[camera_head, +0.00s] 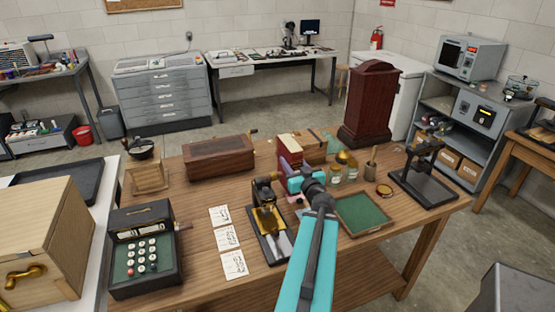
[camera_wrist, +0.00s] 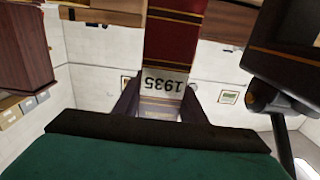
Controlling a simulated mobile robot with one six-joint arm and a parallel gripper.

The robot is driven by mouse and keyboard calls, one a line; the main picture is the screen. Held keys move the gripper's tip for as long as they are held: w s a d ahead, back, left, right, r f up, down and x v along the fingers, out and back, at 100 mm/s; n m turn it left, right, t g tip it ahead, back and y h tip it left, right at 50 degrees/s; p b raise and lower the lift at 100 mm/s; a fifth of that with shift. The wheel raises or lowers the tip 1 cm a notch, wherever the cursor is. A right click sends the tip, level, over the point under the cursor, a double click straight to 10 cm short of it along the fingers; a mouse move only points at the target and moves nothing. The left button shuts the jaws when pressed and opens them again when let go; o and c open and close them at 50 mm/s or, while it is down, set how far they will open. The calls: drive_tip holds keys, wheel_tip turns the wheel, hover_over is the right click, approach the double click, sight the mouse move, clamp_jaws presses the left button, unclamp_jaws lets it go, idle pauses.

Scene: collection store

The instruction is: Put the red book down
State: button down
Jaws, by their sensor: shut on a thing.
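The red book (camera_head: 290,150) is upright above the middle of the wooden table, its pale page edges on top. In the wrist view the red book (camera_wrist: 175,35) shows gold bands and a white label reading 1935, upside down. My gripper (camera_head: 299,177) reaches to the book from the near side. In the wrist view my gripper (camera_wrist: 160,108) has its dark fingers on either side of the label end and is shut on the book. The book's lower end is hidden in the head view, so I cannot tell whether it touches the table.
A wooden box (camera_head: 310,147) stands behind the book, beside a dark red case (camera_head: 369,100). Small jars (camera_head: 342,170), a green-lined tray (camera_head: 364,213) and a black stand (camera_head: 424,180) are to the right. A brass-topped device (camera_head: 265,205) is close on the left. White cards lie further left.

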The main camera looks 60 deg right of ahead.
drive_tip(key=shift+w+d+b, duration=0.15)
drive_tip(key=shift+w+b, duration=0.1)
drive_tip(key=shift+b, duration=0.8)
drive_tip(key=p+x, duration=0.2)
drive_tip(key=x, duration=1)
drive_tip(key=shift+f, duration=0.45)
drive_tip(key=shift+w, duration=0.15)
drive_tip(key=shift+w+d+f+p, duration=0.1)
drive_tip(key=shift+w+f+p, duration=0.1)
drive_tip(key=shift+f, duration=0.7)
drive_tip(key=shift+w+d+f+p, duration=0.1)
drive_tip(key=shift+w+f, duration=0.15)
drive_tip(key=shift+f, duration=0.75)
drive_tip(key=c, duration=1.1)
unclamp_jaws()
